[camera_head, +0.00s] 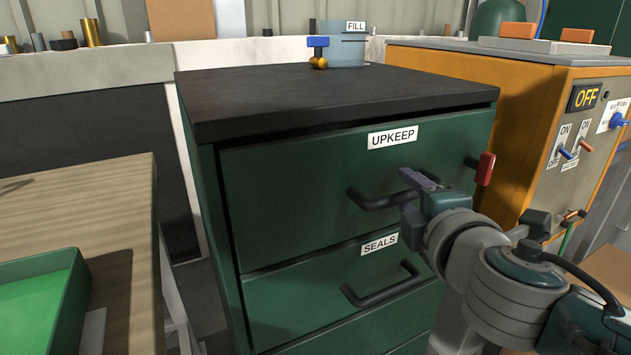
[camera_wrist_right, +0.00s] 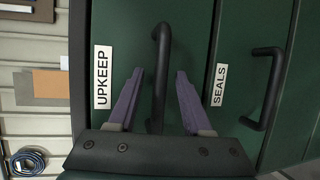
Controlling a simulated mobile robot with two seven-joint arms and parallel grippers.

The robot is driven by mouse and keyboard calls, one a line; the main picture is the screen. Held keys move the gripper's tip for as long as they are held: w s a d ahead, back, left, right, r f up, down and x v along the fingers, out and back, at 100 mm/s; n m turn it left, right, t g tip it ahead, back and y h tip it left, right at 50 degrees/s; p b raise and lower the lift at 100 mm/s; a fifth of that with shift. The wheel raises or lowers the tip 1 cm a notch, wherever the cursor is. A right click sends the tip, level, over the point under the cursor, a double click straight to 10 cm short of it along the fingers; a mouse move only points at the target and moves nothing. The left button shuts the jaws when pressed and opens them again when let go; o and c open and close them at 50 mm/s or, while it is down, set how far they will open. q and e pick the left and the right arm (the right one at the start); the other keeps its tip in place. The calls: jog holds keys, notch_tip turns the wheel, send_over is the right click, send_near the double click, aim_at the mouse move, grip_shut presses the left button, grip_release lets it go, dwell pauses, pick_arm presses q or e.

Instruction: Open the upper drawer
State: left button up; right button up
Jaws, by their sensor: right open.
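The green cabinet's upper drawer (camera_head: 290,190), labelled UPKEEP, is shut flush with the front. It also shows in the right wrist view (camera_wrist_right: 125,60). Its black bar handle (camera_head: 368,202) is partly covered by my right gripper (camera_head: 411,192) in the head view. In the right wrist view, the handle (camera_wrist_right: 159,75) appears between the two open purple fingers of the right gripper (camera_wrist_right: 160,85), with a gap on each side. I cannot tell how deep the bar sits between them. My left gripper is not in view.
A lower drawer labelled SEALS (camera_head: 310,290) has its own handle (camera_head: 382,287). A red lever (camera_head: 485,169) sits at the upper drawer's right edge. An orange control cabinet (camera_head: 530,110) stands to the right. A wooden table (camera_head: 110,210) with a green tray (camera_head: 45,290) is at left.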

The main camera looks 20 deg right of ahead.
jog(key=shift+w, duration=0.2)
jog(key=shift+c, duration=0.3)
grip_shut()
dwell(1.0)
